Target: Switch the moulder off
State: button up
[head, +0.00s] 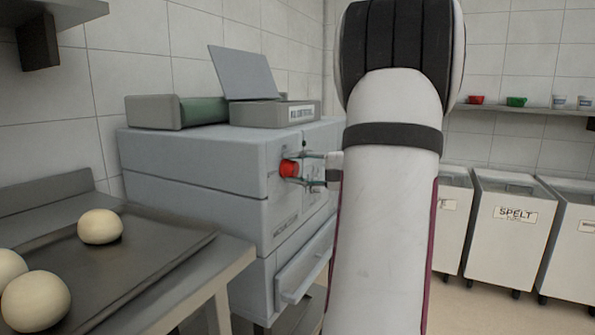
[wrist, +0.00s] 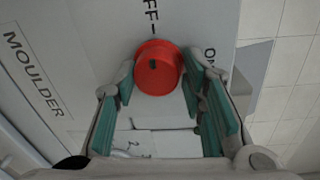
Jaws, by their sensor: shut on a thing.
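The moulder (head: 195,150) is a grey box-shaped machine beside the bench in the head view. Its red round knob (head: 289,168) is on the front panel. In the wrist view the red knob (wrist: 158,68) shows a small dark mark on its face. Lettering ending in "FF" stands above the knob and partly hidden "ON" lettering is to its right. I cannot tell which way the knob points. My gripper (head: 305,170) is at the panel, its fingers on either side of the knob and shut on it. The fingers also show in the wrist view (wrist: 160,80).
A metal bench with a dark tray (head: 150,255) holding dough balls (head: 100,226) is at left. A grey box with a raised lid (head: 270,112) sits on the moulder. White flour bins (head: 505,225) stand at right under a shelf (head: 530,112). My arm hides the middle.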

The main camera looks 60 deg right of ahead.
jog(key=shift+a+f, duration=0.1)
jog(key=shift+f, duration=0.25)
jog(key=o, duration=1.1)
jog(key=shift+w, duration=0.1)
jog(key=shift+c, duration=0.2)
jog(key=shift+r, duration=0.1)
jog(key=s+d, duration=0.1)
jog(key=s, duration=1.1)
jog(key=shift+r, duration=0.45)
